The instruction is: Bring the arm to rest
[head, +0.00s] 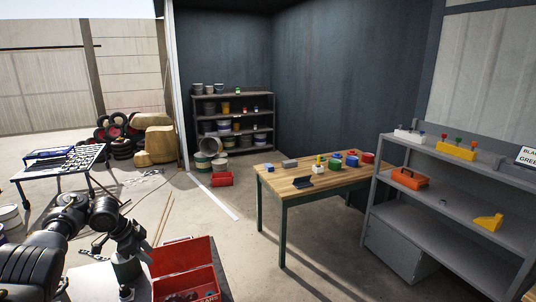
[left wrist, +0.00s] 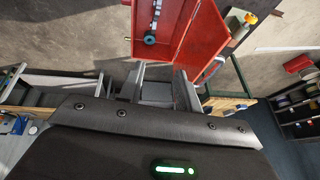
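My left arm (head: 105,212) comes in from the lower left in the head view, bent, with its forearm hanging down. My left gripper (left wrist: 158,74) shows in the left wrist view with its two fingers apart. A grey surface shows between and beyond the fingers; I see nothing clearly held. The toolbox also shows beyond the fingers in the left wrist view (left wrist: 196,45). My right gripper is not in view.
A wooden-topped table (head: 275,185) with several small coloured items stands right of centre. A grey shelf unit (head: 455,200) is at the right, a stocked rack (head: 233,128) at the back. The middle floor is mostly clear.

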